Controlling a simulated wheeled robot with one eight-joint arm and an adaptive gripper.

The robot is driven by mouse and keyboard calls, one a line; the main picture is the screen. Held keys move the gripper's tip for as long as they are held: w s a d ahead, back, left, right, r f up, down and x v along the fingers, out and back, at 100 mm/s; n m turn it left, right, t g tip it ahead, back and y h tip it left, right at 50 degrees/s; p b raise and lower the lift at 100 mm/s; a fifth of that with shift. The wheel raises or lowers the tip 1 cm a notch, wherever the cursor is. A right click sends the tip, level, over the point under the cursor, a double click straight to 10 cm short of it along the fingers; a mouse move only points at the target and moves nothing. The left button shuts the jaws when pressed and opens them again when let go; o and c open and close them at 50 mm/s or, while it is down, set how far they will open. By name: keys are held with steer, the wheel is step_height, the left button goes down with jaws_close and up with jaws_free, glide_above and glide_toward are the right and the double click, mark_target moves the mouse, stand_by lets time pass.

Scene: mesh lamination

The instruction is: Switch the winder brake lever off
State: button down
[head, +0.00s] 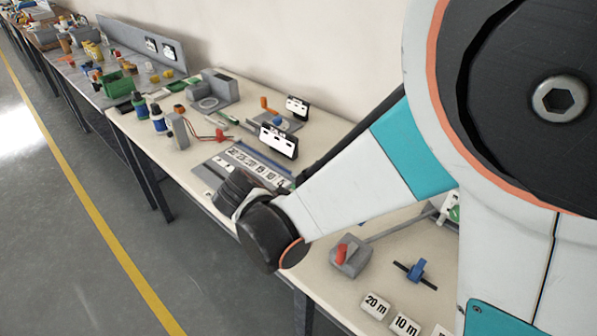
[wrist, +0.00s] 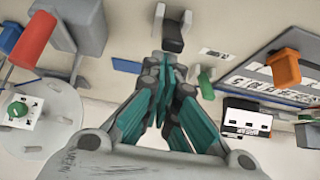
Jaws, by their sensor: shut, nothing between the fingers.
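No lever in view carries a readable brake label, so I cannot tell for certain which one is the winder brake lever. In the wrist view, my gripper (wrist: 170,72) has its teal fingers shut together with nothing between them. A dark lever-like handle (wrist: 173,38) on a pale grey mount stands just beyond the fingertips; I cannot tell whether they touch. A red lever (head: 343,252) on a grey block (head: 352,262) shows in the head view. A red cylindrical part also shows at the left of the wrist view (wrist: 35,40). My arm hides my gripper in the head view.
A blue knob on a black bar (head: 416,270) and cards marked 20 m (head: 376,305) and 10 m (head: 405,325) lie near the bench's front. A grey disc (wrist: 55,115) and an orange block (wrist: 283,68) flank my gripper. The floor (head: 60,230) is clear.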

steer(key=shift+s+a+f, duration=0.1)
steer(key=shift+s+a, duration=0.1)
steer(key=shift+s+a+f, duration=0.1)
stand_by(0.4)
